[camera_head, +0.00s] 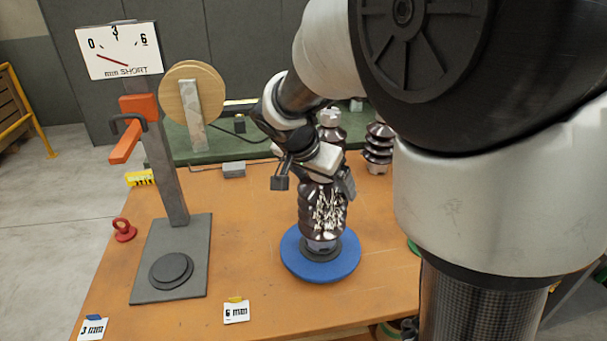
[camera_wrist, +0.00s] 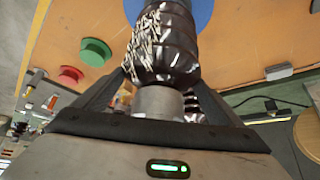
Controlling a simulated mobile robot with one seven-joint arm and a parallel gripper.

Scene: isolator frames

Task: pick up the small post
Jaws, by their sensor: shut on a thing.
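A dark brown glazed post (camera_head: 322,212) with white, crack-like marks stands upright over a round blue base (camera_head: 345,262). Its dark foot sits at the middle of the base, and I see no clear gap there. In the wrist view the post (camera_wrist: 165,45) shows its ribbed body and a plain grey end cap (camera_wrist: 158,102). My gripper (camera_head: 315,178) is at the post's upper end, with its fingers on either side. In the wrist view my gripper (camera_wrist: 158,108) is shut on the grey cap. The cap is mostly hidden by my wrist in the head view.
Another post (camera_head: 330,117) stands behind my gripper, and a dark ribbed post (camera_head: 378,143) stands right of it. A gauge stand (camera_head: 165,170) with a dial sign (camera_head: 119,50) stands left.

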